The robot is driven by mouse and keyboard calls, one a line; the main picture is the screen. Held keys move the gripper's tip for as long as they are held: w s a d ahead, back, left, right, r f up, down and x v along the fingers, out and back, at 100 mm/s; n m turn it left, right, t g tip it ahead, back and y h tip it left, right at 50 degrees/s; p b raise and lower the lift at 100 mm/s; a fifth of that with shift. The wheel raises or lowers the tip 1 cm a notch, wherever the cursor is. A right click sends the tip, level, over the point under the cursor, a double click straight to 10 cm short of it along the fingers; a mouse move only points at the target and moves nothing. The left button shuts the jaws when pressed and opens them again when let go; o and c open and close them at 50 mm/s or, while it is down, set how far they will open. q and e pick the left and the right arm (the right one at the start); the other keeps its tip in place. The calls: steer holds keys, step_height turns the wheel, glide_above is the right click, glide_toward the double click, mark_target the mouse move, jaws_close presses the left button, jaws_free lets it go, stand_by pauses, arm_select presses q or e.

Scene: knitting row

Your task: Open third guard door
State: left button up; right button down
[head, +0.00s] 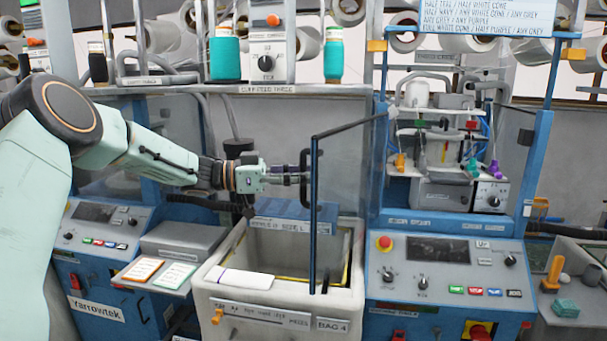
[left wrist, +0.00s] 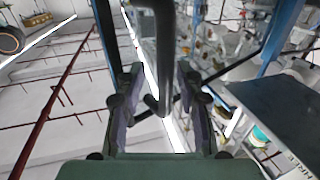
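A clear guard door with a dark frame (head: 313,225) stands swung out from the right-hand blue machine in the head view. Its top rail runs back to the blue post, and its free edge points toward me. A dark bar handle (head: 305,176) sits on that free edge. My left gripper (head: 298,178) is at the handle from the left. In the left wrist view the handle (left wrist: 166,50) passes between the two fingers (left wrist: 162,110), which stand apart with gaps beside the bar. Whether a finger touches it I cannot tell. My right gripper is out of view.
A grey bin (head: 225,285) with a white card stands below my left gripper. Control panels (head: 440,270) flank it on both sides. A shelf (head: 260,89) with teal cones runs above.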

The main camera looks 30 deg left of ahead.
arm_select(q)
steer(key=shift+w+f, duration=0.2)
steer(key=shift+w, duration=0.1)
steer(key=shift+s+a, duration=0.1)
steer(key=shift+a, duration=0.15)
steer(key=v, duration=1.1)
steer(key=shift+s, duration=0.15)
steer(key=shift+s+a+r, duration=0.1)
steer(key=shift+s+a, duration=0.05)
steer(key=shift+a, duration=0.1)
